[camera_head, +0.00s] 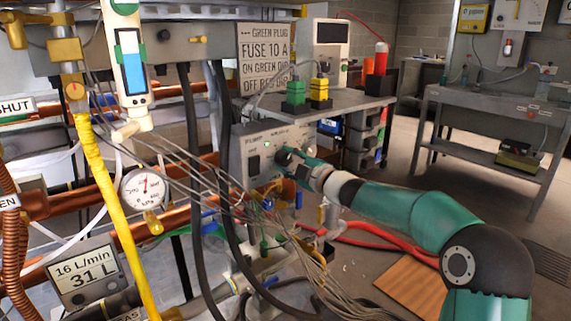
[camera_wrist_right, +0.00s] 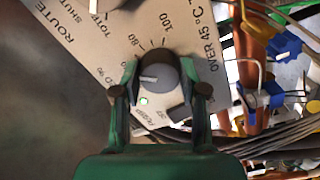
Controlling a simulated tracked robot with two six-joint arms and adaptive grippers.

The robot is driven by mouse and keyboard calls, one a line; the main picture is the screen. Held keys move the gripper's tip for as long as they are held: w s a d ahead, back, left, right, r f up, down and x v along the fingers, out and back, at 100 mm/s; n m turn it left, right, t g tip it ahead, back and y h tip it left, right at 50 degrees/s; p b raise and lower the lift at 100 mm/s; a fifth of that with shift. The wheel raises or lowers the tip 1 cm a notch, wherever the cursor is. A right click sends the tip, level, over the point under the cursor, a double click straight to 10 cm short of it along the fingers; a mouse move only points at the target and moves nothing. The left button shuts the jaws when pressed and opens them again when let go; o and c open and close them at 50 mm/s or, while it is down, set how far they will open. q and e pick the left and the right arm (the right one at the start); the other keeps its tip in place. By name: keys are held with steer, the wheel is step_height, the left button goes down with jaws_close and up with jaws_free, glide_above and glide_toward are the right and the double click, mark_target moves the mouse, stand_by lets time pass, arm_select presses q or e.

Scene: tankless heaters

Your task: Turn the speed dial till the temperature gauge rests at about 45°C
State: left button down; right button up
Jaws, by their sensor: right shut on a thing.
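My right gripper (camera_head: 283,160) reaches in from the right to the grey control box (camera_head: 247,155) and is shut on the dark knob on its face, which looks like the speed dial. In the right wrist view, the dial (camera_wrist_right: 157,76) sits between the two green fingers of my right gripper (camera_wrist_right: 160,84). Its pale pointer mark faces left, and a printed scale with 80 and 100 surrounds it. A green lamp (camera_wrist_right: 144,100) glows beside it. I cannot identify the temperature gauge with certainty; a round white gauge (camera_head: 145,188) is marked kPa. My left gripper is not in view.
A flow display (camera_head: 84,274) reads 16 L/min, 31 L. Hoses, copper pipes and thin cables (camera_head: 215,180) crowd the space left of my arm. A bench (camera_head: 500,105) stands behind at right.

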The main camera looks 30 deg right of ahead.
steer(key=shift+a+f, duration=0.25)
steer(key=o, duration=1.1)
steer(key=shift+c, duration=0.2)
steer(key=shift+o, duration=0.4)
steer(key=shift+d+r, duration=0.1)
steer(key=s, duration=1.2)
steer(key=shift+d, duration=0.45)
